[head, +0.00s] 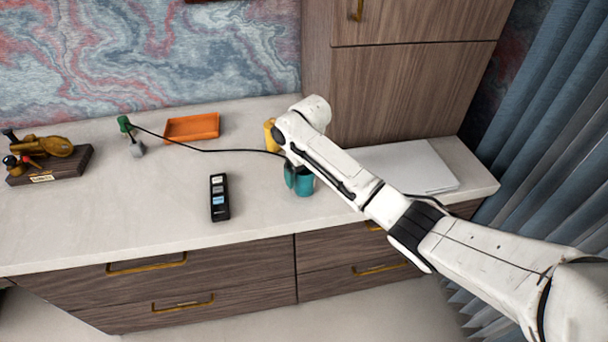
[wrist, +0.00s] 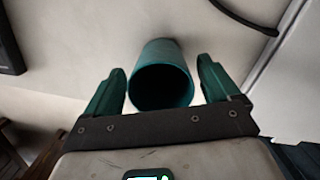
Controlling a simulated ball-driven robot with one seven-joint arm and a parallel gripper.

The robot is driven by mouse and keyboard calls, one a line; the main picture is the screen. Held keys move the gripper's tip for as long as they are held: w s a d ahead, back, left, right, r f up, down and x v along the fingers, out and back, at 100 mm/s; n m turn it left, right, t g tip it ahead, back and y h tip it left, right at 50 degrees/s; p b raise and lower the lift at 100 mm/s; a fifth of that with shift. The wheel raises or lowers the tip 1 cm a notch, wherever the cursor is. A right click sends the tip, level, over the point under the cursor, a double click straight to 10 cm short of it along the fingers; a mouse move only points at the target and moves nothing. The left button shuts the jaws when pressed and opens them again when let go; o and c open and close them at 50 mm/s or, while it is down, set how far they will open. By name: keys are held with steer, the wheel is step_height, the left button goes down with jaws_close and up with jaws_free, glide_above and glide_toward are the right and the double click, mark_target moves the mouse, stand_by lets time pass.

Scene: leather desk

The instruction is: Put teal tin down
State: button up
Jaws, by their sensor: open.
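The teal tin (wrist: 163,55) stands between the two green fingers of my gripper (wrist: 161,85) in the wrist view, with its open dark mouth facing the camera. A small gap shows on each side of it, so the fingers are open and apart from it. In the head view the tin (head: 304,184) is on the pale desk top near the front edge, partly hidden by my gripper (head: 297,178) and arm. Its base looks to be on the desk top, though the contact is largely hidden.
A black remote-like device (head: 219,198) lies left of the tin. An orange tray (head: 192,128), a yellow object (head: 270,134) and a black cable (head: 200,150) are behind. A white flat slab (head: 405,167) lies to the right. The desk's left front is clear.

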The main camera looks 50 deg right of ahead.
step_height(320, 180, up, 11)
steer(key=s, duration=0.1)
steer(key=s+a+f+m+y, duration=0.1)
steer(key=s+a+f+m, duration=0.3)
steer(key=a, duration=0.3)
steer(key=s+a+f+m+t+y, duration=0.1)
steer(key=s+a+f+m, duration=0.1)
steer(key=a+f+m, duration=0.3)
steer(key=s+a+f+m+y, duration=0.1)
steer(key=s+a+f+m, duration=0.25)
steer(key=a+m, duration=0.35)
steer(key=s+d+f+m+h, duration=0.1)
steer(key=s+f+m, duration=0.1)
steer(key=s+m, duration=0.7)
steer(key=s+f+m+g+h, duration=0.1)
steer(key=s+f+m+h, duration=0.1)
steer(key=s+m, duration=0.7)
steer(key=s, duration=0.6)
steer(key=shift+s+d+f, duration=0.2)
steer(key=shift+d+f, duration=0.15)
